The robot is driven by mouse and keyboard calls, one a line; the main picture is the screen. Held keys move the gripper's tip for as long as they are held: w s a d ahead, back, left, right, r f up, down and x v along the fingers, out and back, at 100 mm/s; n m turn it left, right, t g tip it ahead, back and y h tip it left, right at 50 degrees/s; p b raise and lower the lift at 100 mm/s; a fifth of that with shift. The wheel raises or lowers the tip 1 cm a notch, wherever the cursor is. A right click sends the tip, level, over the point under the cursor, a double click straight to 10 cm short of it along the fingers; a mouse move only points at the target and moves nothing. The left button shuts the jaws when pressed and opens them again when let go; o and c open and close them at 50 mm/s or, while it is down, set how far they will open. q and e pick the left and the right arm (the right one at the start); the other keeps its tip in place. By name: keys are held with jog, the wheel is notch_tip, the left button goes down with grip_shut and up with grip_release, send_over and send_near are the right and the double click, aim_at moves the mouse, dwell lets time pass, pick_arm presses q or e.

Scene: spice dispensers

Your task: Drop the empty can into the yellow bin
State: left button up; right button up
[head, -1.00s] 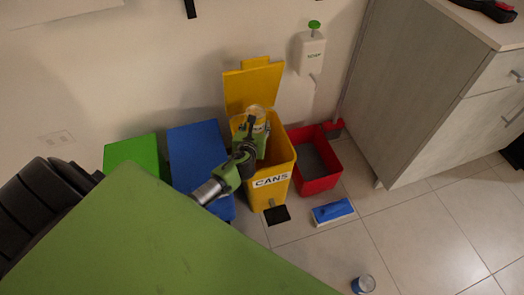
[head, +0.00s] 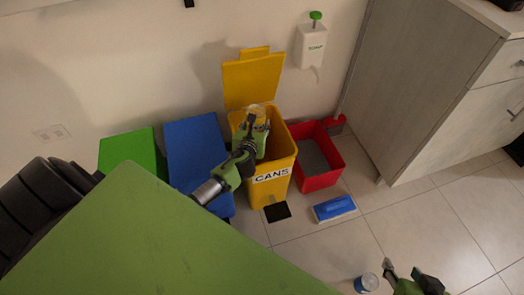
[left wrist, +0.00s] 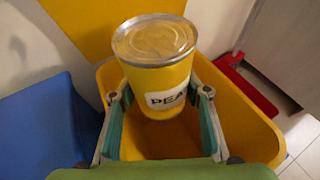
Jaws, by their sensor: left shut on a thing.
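A yellow can (left wrist: 160,75) with a metal end and a white label reading "PEA" is held in my left gripper (left wrist: 162,115). In the head view the can (head: 258,111) and left gripper (head: 256,133) are over the mouth of the yellow bin (head: 271,187), marked "CANS". The bin's lid (head: 253,82) stands open against the wall. In the left wrist view the bin's walls surround the fingers, and the can is upright between them. My right gripper (head: 408,278) is at the bottom right with its fingers apart, beside a blue and white can (head: 366,283) on the floor.
A blue bin (head: 196,150) and a green bin (head: 132,153) stand left of the yellow bin. A red open bin (head: 317,165) is to its right. A blue and white block-like item (head: 334,208) lies on the floor. A green surface (head: 150,240) fills the lower left.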

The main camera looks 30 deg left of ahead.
pick_arm(q)
jog(key=o, duration=1.2)
jog(key=v, duration=1.2)
